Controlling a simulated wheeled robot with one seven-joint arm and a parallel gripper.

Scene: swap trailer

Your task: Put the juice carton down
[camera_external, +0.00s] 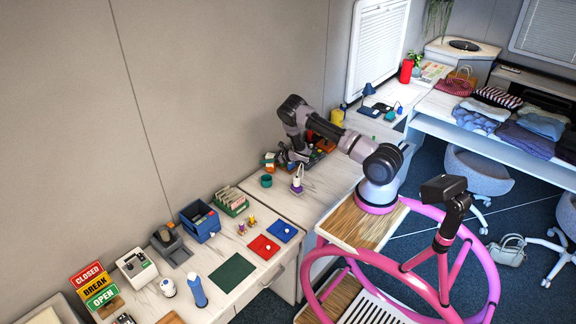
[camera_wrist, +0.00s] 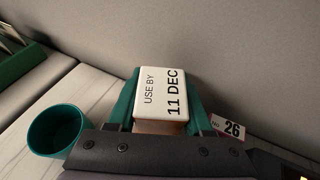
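The juice carton (camera_wrist: 160,92) shows in the wrist view from above. Its white top reads "USE BY 11 DEC", with a brownish side just below. Green fingers of my gripper (camera_wrist: 158,105) stand close against its left and right sides, so the gripper looks shut on it. In the external view my gripper (camera_external: 284,157) is low over the far counter near the wall. A small orange and green shape there may be the carton, but it is too small to be sure. Whether the carton's base touches the counter is hidden.
A teal cup (camera_wrist: 56,130) stands just left of the carton; it also shows in the external view (camera_external: 266,181). A "No. 26" tag (camera_wrist: 228,127) is at the right. A white and purple item (camera_external: 297,184) stands nearby. Bare counter (camera_external: 305,207) lies in front.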

